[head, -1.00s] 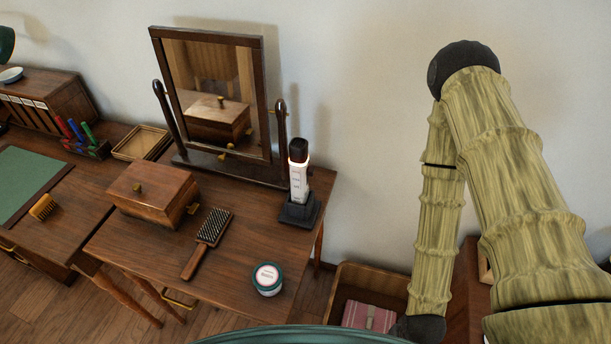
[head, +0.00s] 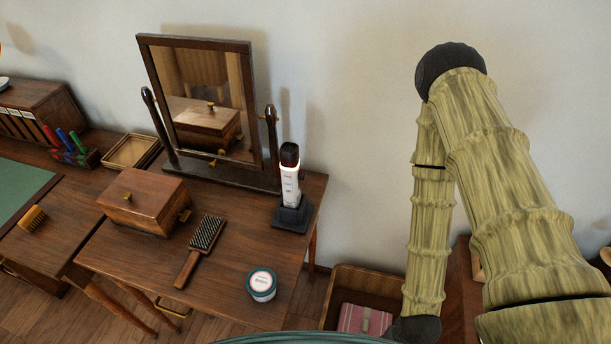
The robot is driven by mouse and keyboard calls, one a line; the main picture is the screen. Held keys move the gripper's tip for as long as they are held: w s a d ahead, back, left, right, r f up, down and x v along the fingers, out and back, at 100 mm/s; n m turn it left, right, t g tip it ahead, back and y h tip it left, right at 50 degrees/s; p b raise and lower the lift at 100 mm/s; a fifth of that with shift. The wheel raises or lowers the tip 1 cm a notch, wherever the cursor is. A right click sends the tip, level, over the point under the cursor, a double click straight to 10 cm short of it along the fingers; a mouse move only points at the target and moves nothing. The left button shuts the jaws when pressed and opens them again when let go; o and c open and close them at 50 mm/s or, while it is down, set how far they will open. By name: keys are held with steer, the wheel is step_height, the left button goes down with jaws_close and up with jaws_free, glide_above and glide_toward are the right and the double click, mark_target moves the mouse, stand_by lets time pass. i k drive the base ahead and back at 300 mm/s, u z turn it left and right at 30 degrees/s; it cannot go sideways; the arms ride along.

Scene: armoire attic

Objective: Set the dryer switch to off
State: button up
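A white upright device with a dark top (head: 289,180) stands in a dark square base (head: 292,214) at the right back of the dressing table. It has small markings on its front and a bright ring under the dark top. It may be the dryer, but I cannot tell for sure. I cannot make out a switch or its setting. My arm rises at the right of the head view, well apart from the table. My gripper is not in view.
An open crate (head: 372,283) with a pink item (head: 363,319) sits right of the table. A desk with pens (head: 70,145) adjoins at left.

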mark_target(302, 176)
steer(key=u, duration=0.45)
steer(key=k, duration=1.15)
steer(key=z, duration=0.1)
steer(key=i, duration=0.45)
steer(key=z, duration=0.25)
